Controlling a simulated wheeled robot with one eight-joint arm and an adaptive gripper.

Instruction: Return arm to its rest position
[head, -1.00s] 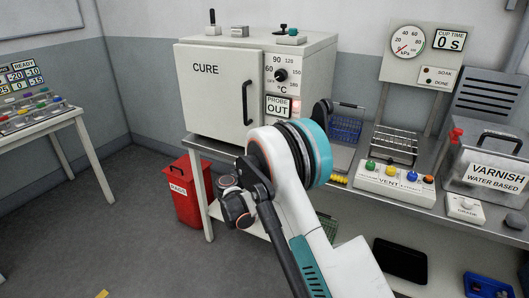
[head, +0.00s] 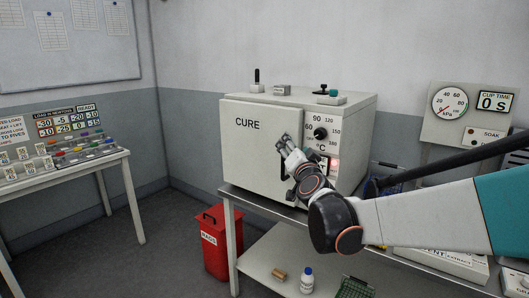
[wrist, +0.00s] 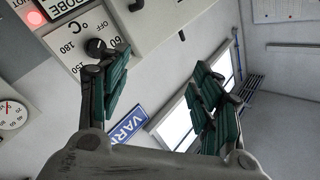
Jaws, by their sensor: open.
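My gripper (head: 285,143) is raised in front of the white CURE oven (head: 245,150) in the head view, with my arm reaching in from the right. In the wrist view my gripper (wrist: 160,95) shows two green-padded fingers spread wide apart with nothing between them. The oven door is shut, and its handle (head: 282,162) is partly covered by my gripper. I cannot tell whether the gripper touches the door.
A bench (head: 265,207) carries the oven, with a red RAGS bin (head: 222,242) beside it. A table (head: 70,163) with coloured pieces stands at left. Floor between is clear.

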